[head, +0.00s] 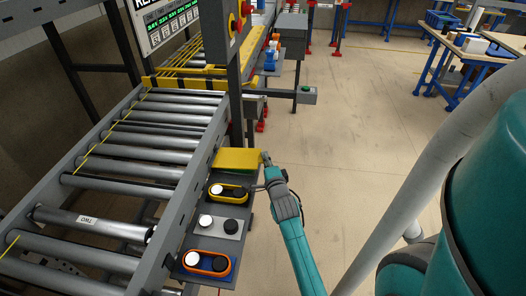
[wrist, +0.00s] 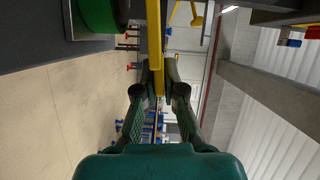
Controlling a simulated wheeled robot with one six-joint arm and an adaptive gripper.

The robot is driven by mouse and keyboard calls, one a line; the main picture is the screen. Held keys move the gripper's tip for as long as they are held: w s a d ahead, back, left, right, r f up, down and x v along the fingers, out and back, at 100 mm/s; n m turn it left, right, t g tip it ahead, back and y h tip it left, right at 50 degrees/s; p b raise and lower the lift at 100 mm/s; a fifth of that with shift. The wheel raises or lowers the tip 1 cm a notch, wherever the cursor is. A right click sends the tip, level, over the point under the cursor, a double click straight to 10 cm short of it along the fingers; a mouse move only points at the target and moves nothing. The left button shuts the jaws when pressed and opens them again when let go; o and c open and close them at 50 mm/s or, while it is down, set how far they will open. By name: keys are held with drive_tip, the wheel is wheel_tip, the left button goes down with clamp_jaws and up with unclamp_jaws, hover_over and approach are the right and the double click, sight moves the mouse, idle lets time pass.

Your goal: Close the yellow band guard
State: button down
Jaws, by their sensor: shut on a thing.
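The yellow band guard (head: 238,160) is a flat yellow plate beside the conveyor's right rail, just beyond the yellow-rimmed button box. My gripper (head: 265,158) is at the plate's right edge. In the wrist view the guard (wrist: 154,38) shows edge-on as a narrow yellow strip. It runs down between the fingertips of my gripper (wrist: 158,78), which is shut on it. The far side of the plate and any hinge are hidden.
Button boxes (head: 219,227) sit on the grey side shelf near the guard. A roller conveyor (head: 125,165) runs along the left. A grey post (head: 235,90) with a sign stands behind the guard. The floor (head: 350,140) to the right is clear.

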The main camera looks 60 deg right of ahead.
drive_tip(key=shift+f+m, duration=0.4)
drive_tip(key=shift+f, duration=0.45)
drive_tip(key=c, duration=1.3)
unclamp_jaws()
drive_tip(key=v, duration=1.2)
drive_tip(key=shift+f, duration=0.2)
